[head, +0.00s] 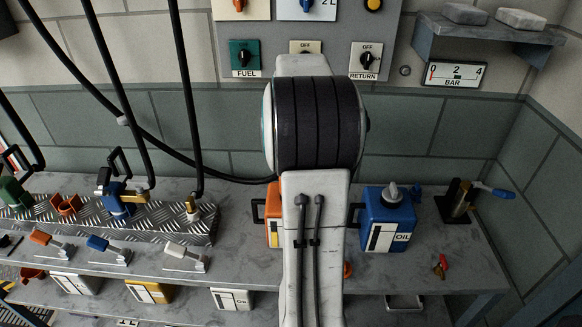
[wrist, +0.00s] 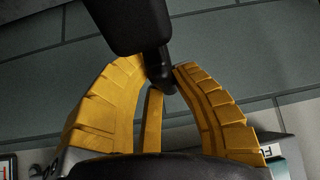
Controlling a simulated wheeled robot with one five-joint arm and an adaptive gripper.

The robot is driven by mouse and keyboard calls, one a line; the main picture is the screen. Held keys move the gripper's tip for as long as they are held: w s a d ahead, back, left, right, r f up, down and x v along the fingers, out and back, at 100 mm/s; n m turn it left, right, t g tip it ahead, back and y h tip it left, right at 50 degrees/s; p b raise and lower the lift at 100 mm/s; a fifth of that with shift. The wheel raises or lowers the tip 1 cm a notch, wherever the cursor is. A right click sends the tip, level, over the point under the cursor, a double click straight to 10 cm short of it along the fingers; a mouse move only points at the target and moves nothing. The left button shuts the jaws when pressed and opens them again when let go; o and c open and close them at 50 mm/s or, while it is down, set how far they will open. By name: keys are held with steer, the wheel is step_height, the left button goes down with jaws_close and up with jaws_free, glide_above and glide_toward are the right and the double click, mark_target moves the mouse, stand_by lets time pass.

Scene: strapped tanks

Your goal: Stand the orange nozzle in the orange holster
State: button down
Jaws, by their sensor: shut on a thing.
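The orange holster (head: 66,204) is an open orange-red cup on the ridged metal plate at the left of the bench in the head view. It looks empty. My gripper (wrist: 160,75) shows in the wrist view with its yellow fingers closed around a black part (wrist: 158,62). A thicker black body (wrist: 128,22) extends above it. I take this as the nozzle, but no orange shows on it. In the head view my arm hides my gripper and what it holds. A black hose runs behind the arm there.
A green nozzle (head: 14,192) and a blue nozzle (head: 120,198) stand either side of the holster. A brass fitting (head: 193,210) with a hose is at the plate's right. Hanging hoses cross above. A blue oil can (head: 388,218) and an orange can (head: 273,225) flank my arm.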

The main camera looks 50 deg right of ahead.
steer(key=shift+r+p, duration=2.55)
steer(key=shift+r, duration=1)
